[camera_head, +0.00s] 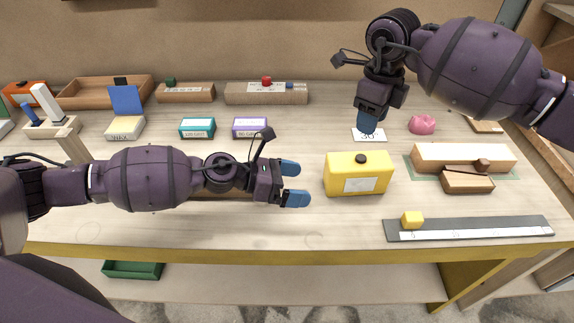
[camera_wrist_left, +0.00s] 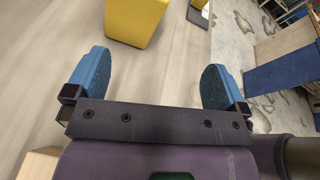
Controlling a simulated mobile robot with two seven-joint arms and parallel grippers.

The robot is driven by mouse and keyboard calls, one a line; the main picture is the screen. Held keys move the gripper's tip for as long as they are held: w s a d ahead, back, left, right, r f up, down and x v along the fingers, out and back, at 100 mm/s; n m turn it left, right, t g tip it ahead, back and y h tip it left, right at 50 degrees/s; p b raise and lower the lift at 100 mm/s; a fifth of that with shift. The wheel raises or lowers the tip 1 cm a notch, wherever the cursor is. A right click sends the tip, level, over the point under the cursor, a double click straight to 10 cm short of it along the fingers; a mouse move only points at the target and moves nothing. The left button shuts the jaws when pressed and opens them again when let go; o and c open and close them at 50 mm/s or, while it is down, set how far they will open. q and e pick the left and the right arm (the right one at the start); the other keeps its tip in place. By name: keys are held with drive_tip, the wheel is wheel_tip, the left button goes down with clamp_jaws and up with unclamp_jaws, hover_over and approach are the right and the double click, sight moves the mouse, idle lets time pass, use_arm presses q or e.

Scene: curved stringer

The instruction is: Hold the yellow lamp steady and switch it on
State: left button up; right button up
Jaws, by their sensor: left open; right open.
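The yellow lamp (camera_head: 343,184) is a yellow box with a black knob (camera_head: 360,159) on top and a white label on its front. It stands upright on the table, right of centre. My left gripper (camera_head: 294,184) is open and empty, to the left of the lamp, its blue fingertips pointing at the lamp's left side with a small gap. In the left wrist view the lamp (camera_wrist_left: 136,20) shows at the top, beyond the two spread fingers. My right gripper (camera_head: 367,121) is open, above and behind the lamp, pointing down. Its fingers overlap, and it touches nothing I can make out.
A pink lump (camera_head: 422,125) lies behind. Several small boxes line the back left. The table in front of the lamp is clear.

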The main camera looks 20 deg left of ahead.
sight(326, 176)
use_arm(q)
drive_tip(key=w+a+m, duration=0.1)
drive_tip(key=w+a+r+m, duration=0.1)
drive_tip(key=shift+w+a+g+y, duration=0.25)
drive_tip(key=shift+w+g+y, duration=0.15)
drive_tip(key=shift+w+a+m, duration=0.1)
drive_tip(key=shift+w+m, duration=0.05)
drive_tip(key=shift+m, duration=0.15)
drive_tip(key=shift+w, duration=0.1)
drive_tip(key=x, duration=1)
drive_tip(key=shift+w+d+f, duration=0.1)
drive_tip(key=shift+d, duration=0.15)
drive_tip(key=c, duration=1.4)
use_arm(e)
clamp_jaws()
drive_tip(key=shift+f, duration=0.1)
